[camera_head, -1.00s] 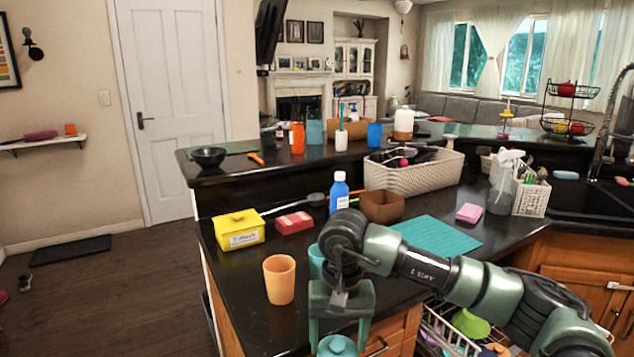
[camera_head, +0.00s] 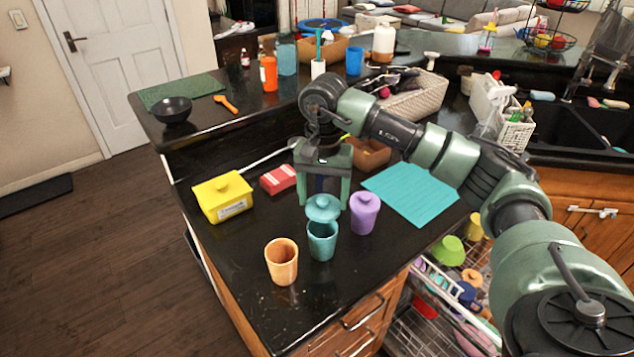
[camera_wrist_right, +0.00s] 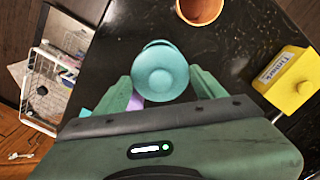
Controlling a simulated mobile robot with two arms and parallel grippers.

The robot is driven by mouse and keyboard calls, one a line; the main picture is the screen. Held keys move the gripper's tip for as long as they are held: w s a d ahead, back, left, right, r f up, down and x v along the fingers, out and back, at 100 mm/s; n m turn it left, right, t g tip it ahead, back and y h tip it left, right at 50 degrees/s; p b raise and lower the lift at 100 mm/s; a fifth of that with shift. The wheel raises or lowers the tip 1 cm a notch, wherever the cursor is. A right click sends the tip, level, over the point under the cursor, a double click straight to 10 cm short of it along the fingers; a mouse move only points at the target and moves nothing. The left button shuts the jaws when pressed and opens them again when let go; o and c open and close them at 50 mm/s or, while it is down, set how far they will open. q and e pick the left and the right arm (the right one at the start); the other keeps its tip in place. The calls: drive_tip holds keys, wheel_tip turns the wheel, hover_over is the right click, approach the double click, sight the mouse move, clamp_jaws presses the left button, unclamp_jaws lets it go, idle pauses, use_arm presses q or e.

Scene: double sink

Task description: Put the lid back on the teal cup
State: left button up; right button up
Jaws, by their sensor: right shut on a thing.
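The teal cup (camera_head: 322,243) stands upright on the black counter, between an orange cup (camera_head: 281,262) and a lidded purple cup (camera_head: 363,214). The round knobbed teal lid (camera_head: 323,207) is just above the cup's mouth, towards its far side; I cannot tell whether they touch. My right gripper (camera_head: 323,197) points down and is shut on the lid. In the right wrist view the lid (camera_wrist_right: 160,72) sits between the fingertips (camera_wrist_right: 161,86) and hides most of the teal cup. My left gripper is not in view.
A yellow lidded box (camera_head: 223,197), a red box (camera_head: 278,179) and a teal mat (camera_head: 411,193) lie on the counter. A brown container (camera_head: 370,155) is behind my gripper. The open dishwasher rack (camera_head: 440,290) is below the right edge. The counter's front left is clear.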

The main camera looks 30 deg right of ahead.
sight(323, 211)
drive_tip(key=shift+s+f+b, duration=0.2)
drive_tip(key=shift+f+b, duration=0.1)
drive_tip(key=shift+f, duration=0.3)
drive_tip(key=f, duration=0.1)
drive_tip(key=f+b, duration=0.2)
drive_tip(key=shift+w+f, duration=0.25)
drive_tip(key=shift+f, duration=0.1)
drive_tip(key=shift+f+b, duration=0.6)
drive_tip(key=shift+f, duration=0.05)
drive_tip(key=shift+s+b, duration=0.1)
drive_tip(key=shift+b, duration=0.2)
idle(0.5)
drive_tip(key=shift+f+b, duration=0.15)
drive_tip(key=shift+b, duration=0.3)
idle(0.7)
idle(0.3)
drive_tip(key=o, duration=1.4)
drive_tip(key=shift+o, duration=0.4)
